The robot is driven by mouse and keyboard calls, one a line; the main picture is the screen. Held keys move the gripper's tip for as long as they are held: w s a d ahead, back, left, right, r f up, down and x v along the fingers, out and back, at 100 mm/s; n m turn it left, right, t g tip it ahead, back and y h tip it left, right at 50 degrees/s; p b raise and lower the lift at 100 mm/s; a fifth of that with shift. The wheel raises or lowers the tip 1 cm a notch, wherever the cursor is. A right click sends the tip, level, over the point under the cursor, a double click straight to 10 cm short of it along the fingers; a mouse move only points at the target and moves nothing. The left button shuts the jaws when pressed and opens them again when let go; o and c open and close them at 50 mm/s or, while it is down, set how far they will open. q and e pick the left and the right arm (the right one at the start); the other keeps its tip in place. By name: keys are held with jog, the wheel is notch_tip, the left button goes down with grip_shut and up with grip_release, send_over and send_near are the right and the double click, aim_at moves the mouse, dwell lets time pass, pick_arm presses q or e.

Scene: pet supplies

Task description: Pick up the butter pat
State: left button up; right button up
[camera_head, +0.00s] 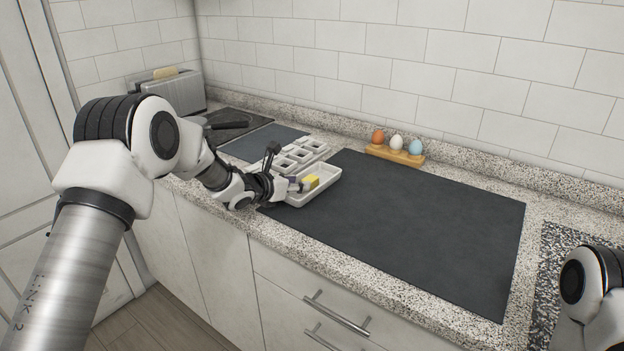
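The butter pat is a small yellow block (311,182) at the white rectangular tray (323,187) on the counter. My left gripper (301,184) reaches over the tray's left side, with its fingertips right at the left side of the butter pat. The fingers are small and partly hidden, so I cannot tell whether they are open or shut on it. I also cannot tell whether the butter pat rests on the tray's floor or is a little above it. Part of my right arm shows at the lower right; its gripper is out of view.
A large dark mat (420,230) lies clear right of the tray. A white compartmented tray (300,154) stands just behind. A wooden holder (394,155) with an orange, a white and a blue egg stands by the wall. A toaster (178,92) with bread is at the back left.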

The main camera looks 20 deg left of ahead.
pick_arm(q)
jog(key=p+x, duration=0.1)
jog(key=x, duration=0.3)
jog(key=shift+w+d, duration=0.1)
jog(key=shift+w, duration=0.05)
jog(key=c, duration=0.5)
jog(key=shift+r, duration=0.1)
